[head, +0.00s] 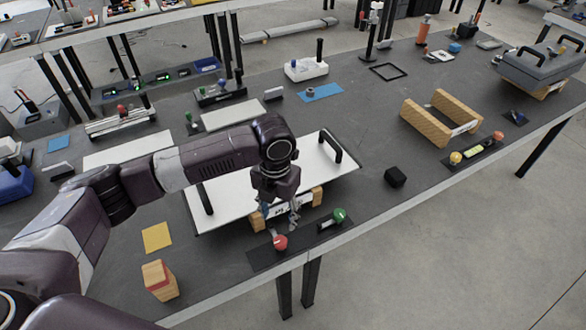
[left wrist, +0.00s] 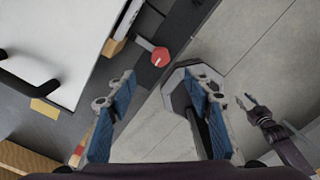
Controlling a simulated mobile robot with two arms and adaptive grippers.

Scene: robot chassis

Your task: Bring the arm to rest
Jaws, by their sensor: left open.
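My left arm reaches in from the left in the head view. My left gripper (head: 280,212) is over the front edge of a white panel (head: 225,200) with black handles. In the left wrist view its two blue-padded fingers (left wrist: 160,92) are spread apart with nothing between them. A red knob (head: 280,242) on a black strip (head: 310,235) lies close in front of the gripper; the red knob also shows beyond the fingers in the left wrist view (left wrist: 160,57). My right gripper (left wrist: 252,108) appears small at the right of the left wrist view, low beside the table.
A green knob (head: 339,215) sits on the same strip. A black cube (head: 395,177), a yellow sheet (head: 156,237) and a wooden block (head: 159,281) are nearby on the dark table. Wooden rails (head: 426,123) stand farther right. The floor right of the table is clear.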

